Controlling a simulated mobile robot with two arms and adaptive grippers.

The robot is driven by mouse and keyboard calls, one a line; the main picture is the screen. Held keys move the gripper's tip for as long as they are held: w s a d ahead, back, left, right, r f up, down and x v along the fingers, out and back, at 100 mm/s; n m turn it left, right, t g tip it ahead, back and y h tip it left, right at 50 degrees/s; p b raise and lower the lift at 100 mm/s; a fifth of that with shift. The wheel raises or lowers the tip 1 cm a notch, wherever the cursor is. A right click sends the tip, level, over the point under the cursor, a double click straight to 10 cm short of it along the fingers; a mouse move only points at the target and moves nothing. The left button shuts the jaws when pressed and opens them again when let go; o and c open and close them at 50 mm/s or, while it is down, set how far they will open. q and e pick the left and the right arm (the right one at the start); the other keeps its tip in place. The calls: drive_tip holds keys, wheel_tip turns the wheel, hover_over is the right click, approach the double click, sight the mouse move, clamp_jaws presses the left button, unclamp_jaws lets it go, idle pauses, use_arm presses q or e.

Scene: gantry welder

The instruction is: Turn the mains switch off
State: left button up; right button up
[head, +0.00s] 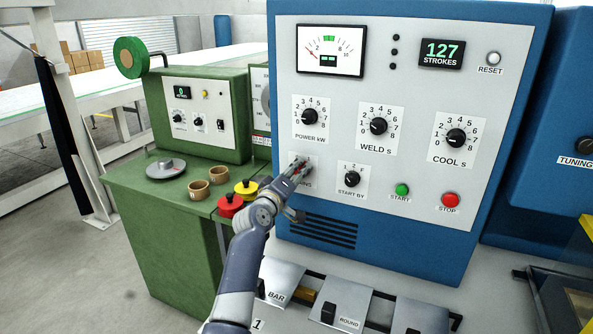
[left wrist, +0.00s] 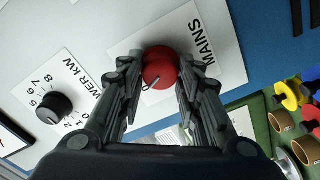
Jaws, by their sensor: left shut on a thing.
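The mains switch is a red round knob (left wrist: 160,66) on a white plate marked MAINS (left wrist: 205,50). In the left wrist view it sits between the two fingers of my left gripper (left wrist: 161,78), which are closed on its sides. A pale pointer line shows on the knob's near side; the plate's position marks are mostly hidden by the fingers. In the head view my left gripper (head: 298,171) reaches the lower left of the welder's front panel (head: 335,88) and covers the knob and most of its label. My right gripper is not in view.
Close to the switch are the POWER kW dial (head: 309,117) and the START BY dial (head: 352,180). The green START button (head: 402,190) and red STOP button (head: 450,200) are further right. A green bench (head: 150,195) with small parts stands at left.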

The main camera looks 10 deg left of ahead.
use_arm(q)
drive_tip(key=shift+n, duration=0.6)
drive_tip(key=o, duration=1)
drive_tip(key=shift+f, duration=0.1)
drive_tip(key=shift+o, duration=0.2)
drive_tip(key=s+a, duration=0.2)
drive_tip(key=s, duration=0.9)
drive_tip(key=shift+s+a, duration=0.15)
drive_tip(key=shift+s, duration=0.2)
